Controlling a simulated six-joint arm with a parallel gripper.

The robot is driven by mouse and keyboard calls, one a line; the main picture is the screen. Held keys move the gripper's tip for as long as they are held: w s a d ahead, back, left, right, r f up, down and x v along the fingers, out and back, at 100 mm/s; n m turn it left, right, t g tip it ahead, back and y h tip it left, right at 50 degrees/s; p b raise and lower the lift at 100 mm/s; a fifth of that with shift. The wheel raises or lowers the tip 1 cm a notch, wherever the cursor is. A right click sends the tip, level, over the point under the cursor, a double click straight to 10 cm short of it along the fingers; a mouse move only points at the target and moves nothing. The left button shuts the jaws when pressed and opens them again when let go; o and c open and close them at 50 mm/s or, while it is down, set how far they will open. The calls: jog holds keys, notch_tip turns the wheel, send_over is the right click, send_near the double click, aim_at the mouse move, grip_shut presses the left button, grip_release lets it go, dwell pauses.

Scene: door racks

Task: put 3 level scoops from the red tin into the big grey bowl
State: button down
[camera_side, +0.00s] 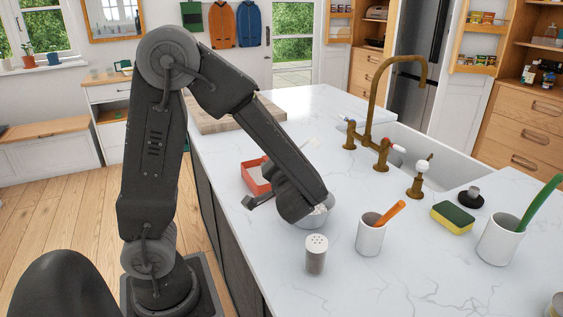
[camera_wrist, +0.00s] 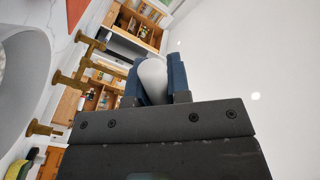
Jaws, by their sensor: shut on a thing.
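The red tin (camera_side: 254,178) is open on the counter behind my wrist, with pale contents showing. The big grey bowl (camera_side: 321,216) stands under my wrist, partly covered by it, with some white stuff inside. In the wrist view the bowl's grey wall (camera_wrist: 28,85) fills the left edge, with a little white content beside it. My gripper (camera_wrist: 155,76) has blue fingers shut on a pale grey, rounded thing, apparently the scoop (camera_wrist: 153,82). The view is rolled sideways, and the scoop's fill is not visible.
The brass tap (camera_side: 384,110) and sink lie behind. A wooden board (camera_side: 222,117) is at the far left.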

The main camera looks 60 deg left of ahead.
jog(key=shift+r, duration=0.15)
notch_tip(320, 180, up, 8)
jog(key=f+m, duration=0.1)
jog(key=m, duration=0.8)
jog(key=w+d+r+m, duration=0.3)
jog(key=w+r+m, duration=0.5)
jog(key=m, duration=0.9)
jog(key=shift+w+m, duration=0.4)
jog(key=shift+w, duration=0.25)
jog(key=s+a+f+n+g, duration=0.35)
jog(key=a+f+g, duration=0.2)
jog(key=a, duration=0.55)
jog(key=s+a+f+n+g, duration=0.35)
jog(key=a+f, duration=0.35)
jog(key=a, duration=0.3)
notch_tip(320, 180, down, 9)
jog(key=m, duration=0.1)
jog(key=shift+s, duration=0.15)
